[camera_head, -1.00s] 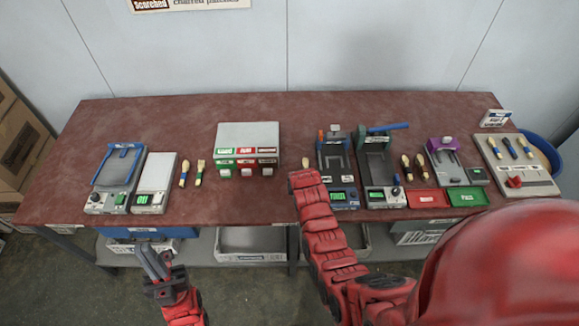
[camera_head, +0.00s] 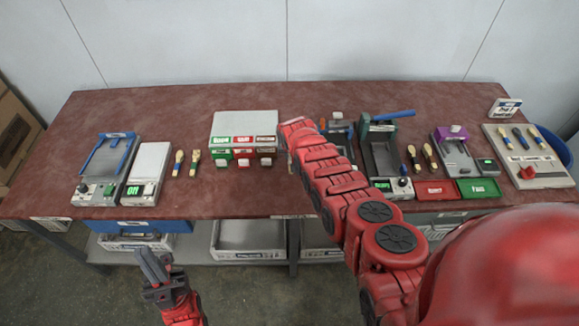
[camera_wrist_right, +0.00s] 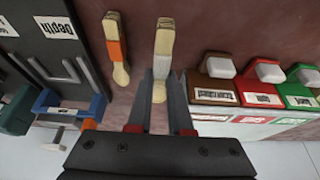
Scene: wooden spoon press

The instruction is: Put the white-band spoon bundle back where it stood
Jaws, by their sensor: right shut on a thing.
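The white-band spoon bundle (camera_wrist_right: 163,42) is between the fingers of my right gripper (camera_wrist_right: 161,78) in the right wrist view. My right gripper is shut on its lower part, just below the pale band. An orange-band spoon bundle (camera_wrist_right: 114,45) is beside it on the left, apart from the fingers. I cannot tell whether the held bundle touches the table. In the head view my right arm hides both bundles and the gripper's fingers. My left gripper (camera_head: 151,264) is in front of the table, empty; its finger gap is unclear.
A block with coloured, labelled buttons (camera_head: 244,124) stands just left of my right arm. Press devices, one green (camera_head: 378,150), stand to its right. More bundles (camera_head: 420,157) lie among the devices. The red-brown table top (camera_head: 330,96) is clear along the back.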

